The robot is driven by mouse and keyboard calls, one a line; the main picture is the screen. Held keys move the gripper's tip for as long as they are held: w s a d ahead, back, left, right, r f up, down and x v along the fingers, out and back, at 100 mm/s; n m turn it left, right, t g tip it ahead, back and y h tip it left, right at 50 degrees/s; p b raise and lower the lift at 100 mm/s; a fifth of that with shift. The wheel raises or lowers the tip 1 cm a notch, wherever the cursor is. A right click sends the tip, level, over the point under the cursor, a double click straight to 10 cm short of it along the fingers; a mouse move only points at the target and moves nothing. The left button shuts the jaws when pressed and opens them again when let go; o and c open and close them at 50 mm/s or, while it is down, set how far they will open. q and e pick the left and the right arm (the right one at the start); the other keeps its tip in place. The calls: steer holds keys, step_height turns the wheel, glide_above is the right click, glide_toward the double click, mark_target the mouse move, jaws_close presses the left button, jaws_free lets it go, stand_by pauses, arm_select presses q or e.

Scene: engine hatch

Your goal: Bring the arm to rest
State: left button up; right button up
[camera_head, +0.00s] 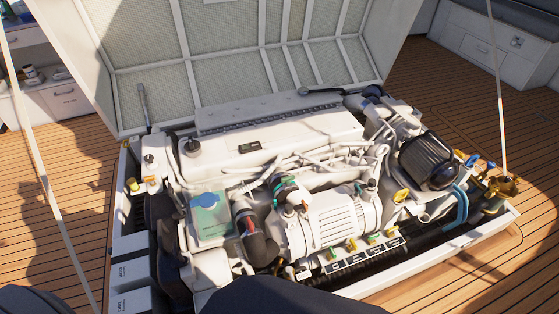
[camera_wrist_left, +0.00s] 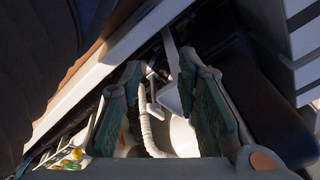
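My left gripper (camera_wrist_left: 160,85) shows in the left wrist view. Its two green-padded fingers are apart, with nothing held between them. Beyond the fingers are a pale ribbed hose (camera_wrist_left: 148,132) and other engine parts, in shadow. The head view shows neither gripper; dark rounded shapes at its bottom edge look like parts of my own arms. My right gripper is out of view. The white engine (camera_head: 270,140) fills the open hatch in the head view.
The raised hatch lid (camera_head: 225,45) stands behind the engine. A row of colored valves (camera_head: 352,245) lines the front, with a brass fitting (camera_head: 503,187) at right. A white hatch rim (camera_head: 440,252) borders the opening.

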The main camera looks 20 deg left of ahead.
arm_select(q)
steer(key=s+f+g, duration=0.1)
steer(key=s+f, duration=0.6)
steer(key=s, duration=0.4)
step_height(320, 180, up, 12)
steer(key=p, duration=1.2)
steer(key=shift+w+r, duration=0.15)
steer(key=shift+w, duration=0.05)
steer(key=shift+d, duration=0.1)
